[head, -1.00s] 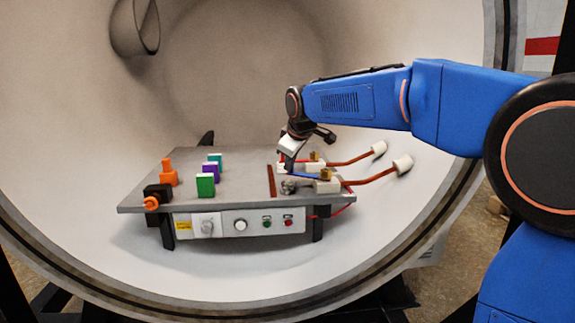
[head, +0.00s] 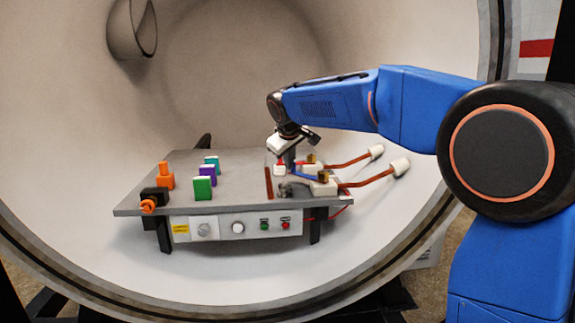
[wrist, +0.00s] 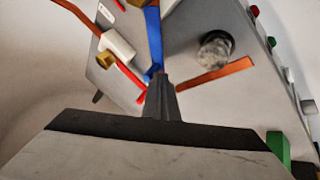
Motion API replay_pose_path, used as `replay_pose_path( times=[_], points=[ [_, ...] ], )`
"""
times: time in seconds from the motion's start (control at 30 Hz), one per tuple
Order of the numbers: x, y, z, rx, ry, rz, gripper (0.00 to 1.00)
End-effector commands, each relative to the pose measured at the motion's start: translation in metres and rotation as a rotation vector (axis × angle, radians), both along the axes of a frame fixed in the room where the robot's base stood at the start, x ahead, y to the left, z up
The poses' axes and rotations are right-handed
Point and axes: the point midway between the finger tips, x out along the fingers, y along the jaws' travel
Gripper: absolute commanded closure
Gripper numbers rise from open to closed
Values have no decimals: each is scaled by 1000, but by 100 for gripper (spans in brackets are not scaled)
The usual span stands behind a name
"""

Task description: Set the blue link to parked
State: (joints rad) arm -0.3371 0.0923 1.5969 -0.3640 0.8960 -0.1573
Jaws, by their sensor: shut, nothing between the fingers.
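The blue link (head: 306,175) is a thin flat bar at the right end of the grey table, running from beside a white terminal block toward the left. In the wrist view the blue link (wrist: 154,38) runs from the top edge down to near my fingertips. My gripper (head: 290,167) points down at the link's left end, its fingers closed and empty. In the wrist view my gripper (wrist: 161,78) is right by the link's end; I cannot tell whether it touches. A red link (wrist: 141,97) shows just left of the fingers, partly hidden by them.
White terminal blocks (wrist: 117,45) with brass pieces and copper rods stand close by. A grey round knob (wrist: 215,50) and a copper strip (wrist: 215,76) lie to the right. Green (head: 202,188), purple and teal blocks stand mid-table. The curved furnace wall surrounds the table.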

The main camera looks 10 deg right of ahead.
Motion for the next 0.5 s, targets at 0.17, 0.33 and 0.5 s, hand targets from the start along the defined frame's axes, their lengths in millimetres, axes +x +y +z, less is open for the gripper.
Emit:
replay_pose_path(
  times=[0.17, 0.33, 0.5],
  points=[
    [17, -9, -1, -2, 0, -164, 100],
    [29, -21, -1, -1, 1, -314, 100],
    [38, -32, 0, 0, 0, -437, 100]
  ],
)
